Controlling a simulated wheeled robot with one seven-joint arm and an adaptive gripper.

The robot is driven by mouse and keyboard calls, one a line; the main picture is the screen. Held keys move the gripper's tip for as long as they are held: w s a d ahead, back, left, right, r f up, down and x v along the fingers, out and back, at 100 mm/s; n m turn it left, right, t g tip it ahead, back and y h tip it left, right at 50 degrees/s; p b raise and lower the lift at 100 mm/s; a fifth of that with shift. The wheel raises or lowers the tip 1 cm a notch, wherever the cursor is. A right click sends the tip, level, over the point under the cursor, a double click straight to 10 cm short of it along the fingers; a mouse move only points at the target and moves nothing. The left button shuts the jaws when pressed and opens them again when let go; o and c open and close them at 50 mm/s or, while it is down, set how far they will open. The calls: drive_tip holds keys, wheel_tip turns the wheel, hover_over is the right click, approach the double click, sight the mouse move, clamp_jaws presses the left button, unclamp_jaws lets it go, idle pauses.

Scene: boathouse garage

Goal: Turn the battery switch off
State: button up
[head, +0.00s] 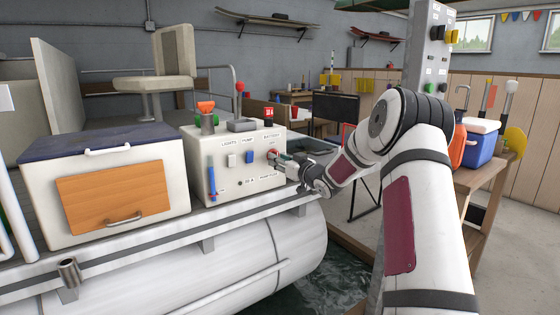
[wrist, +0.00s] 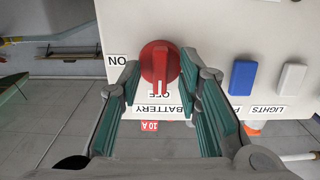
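The battery switch is a round red knob with a raised ridge, on the right of the white control box's front face in the head view (head: 272,154). In the wrist view, which is upside down, the knob (wrist: 160,65) has its ridge upright in the picture, in line with the OFF label below it. The ON label is to its left. My gripper (wrist: 164,78) is open, with its teal-padded fingers on either side of the knob. Small gaps seem to remain, but contact is hard to tell. In the head view my gripper (head: 288,163) partly covers the knob.
The control box (head: 215,183) also carries a blue pump switch (head: 249,157) and a white lights switch (head: 232,160). A white chest with an orange door (head: 115,205) stands to the left. A blue cooler (head: 480,146) sits on a bench at right.

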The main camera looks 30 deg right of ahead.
drive_tip(key=s, duration=1.2)
drive_tip(key=shift+d, duration=0.2)
drive_tip(key=s+a+r+m+g+h, duration=0.1)
drive_tip(key=s+a+r+g+h, duration=0.1)
drive_tip(key=s+a+g, duration=0.3)
drive_tip(key=s+a+r+g+h, duration=0.2)
drive_tip(key=s+a+g+h, duration=0.15)
drive_tip(key=a, duration=0.35)
drive_tip(key=s+a+f+g+y, duration=0.25)
drive_tip(key=s+a, duration=0.35)
drive_tip(key=s, duration=0.7)
drive_tip(key=s+a+f+g+y, duration=0.1)
drive_tip(key=s+a+g, duration=0.2)
drive_tip(key=s+a, duration=0.65)
drive_tip(key=s+a+f+g+y, duration=0.1)
drive_tip(key=s+a+g, duration=0.2)
drive_tip(key=s, duration=1.2)
wheel_tip(320, 180, up, 25)
drive_tip(key=s+t+p, duration=0.1)
drive_tip(key=t+p, duration=0.2)
drive_tip(key=p, duration=2.1)
drive_tip(key=shift+s+a, duration=0.25)
